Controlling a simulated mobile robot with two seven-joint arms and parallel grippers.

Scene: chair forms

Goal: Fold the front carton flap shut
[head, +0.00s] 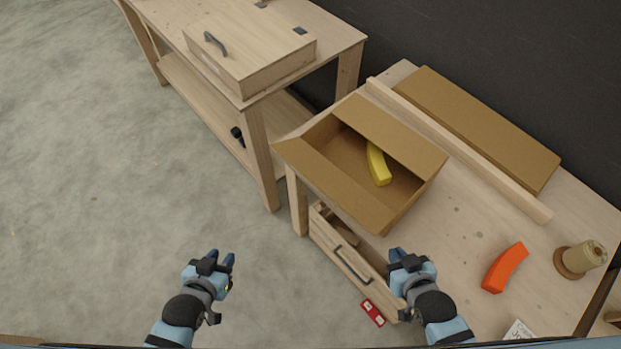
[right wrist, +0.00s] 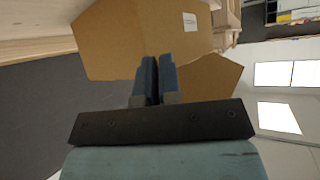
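The open brown carton (head: 408,212) stands on the wooden table at the right. Its front flap (head: 325,185) slopes outward along the near-left edge, not folded over the opening. The far flap (head: 395,130) lies over the back part of the opening. A yellow curved block (head: 377,163) is inside. My left gripper (head: 222,259) is open and empty over the floor, left of the carton. My right gripper (head: 399,257) is just below the carton's near corner, apart from it in the head view. Its fingers look shut and empty in the right wrist view (right wrist: 155,75).
A partly open drawer (head: 345,262) and a red item (head: 372,312) are below the table's near-left side. A wooden strip (head: 460,150), orange block (head: 505,267) and spool (head: 582,259) lie on the table. Another table (head: 345,40) bears a wooden box.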

